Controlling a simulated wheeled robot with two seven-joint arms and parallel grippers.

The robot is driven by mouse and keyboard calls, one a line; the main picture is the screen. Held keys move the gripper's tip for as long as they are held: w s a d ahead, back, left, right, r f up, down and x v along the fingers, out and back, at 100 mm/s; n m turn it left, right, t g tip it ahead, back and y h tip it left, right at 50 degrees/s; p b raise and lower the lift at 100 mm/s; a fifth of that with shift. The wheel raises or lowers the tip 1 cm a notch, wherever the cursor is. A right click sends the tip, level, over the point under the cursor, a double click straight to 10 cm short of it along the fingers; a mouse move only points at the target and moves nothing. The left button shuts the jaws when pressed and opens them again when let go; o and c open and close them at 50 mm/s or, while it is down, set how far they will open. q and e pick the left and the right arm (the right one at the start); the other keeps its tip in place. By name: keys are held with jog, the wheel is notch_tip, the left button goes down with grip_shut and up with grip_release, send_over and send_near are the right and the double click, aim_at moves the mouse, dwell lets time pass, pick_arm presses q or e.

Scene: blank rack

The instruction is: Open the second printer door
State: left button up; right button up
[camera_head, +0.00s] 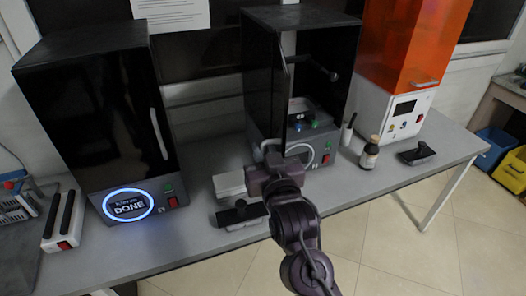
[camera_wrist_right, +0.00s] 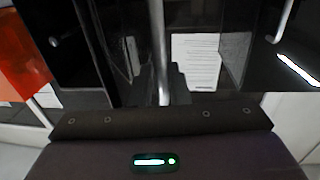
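The second printer (camera_head: 318,45) is the black one in the middle of the bench in the head view. Its door (camera_head: 287,110) stands swung out, seen nearly edge-on, and the dark interior shows behind it. My right gripper (camera_head: 270,160) is at the lower front left of this printer, close to the door's lower end. In the right wrist view a pale vertical handle bar (camera_wrist_right: 160,50) stands just beyond the gripper body (camera_wrist_right: 160,140). My left gripper is not in view.
A black printer (camera_head: 95,120) with a closed door and a lit "DONE" ring stands left. An orange-topped printer (camera_head: 410,45) stands right. A brown bottle (camera_head: 369,155) and a dark tray (camera_head: 416,155) are right of the arm. White boxes (camera_head: 229,184) lie left of it.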

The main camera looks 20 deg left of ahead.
jog(key=shift+s+f, duration=0.1)
jog(key=shift+s, duration=0.15)
jog(key=b+v, duration=0.2)
jog(key=v, duration=0.5)
jog(key=shift+d, duration=0.2)
jog(key=shift+s, duration=0.1)
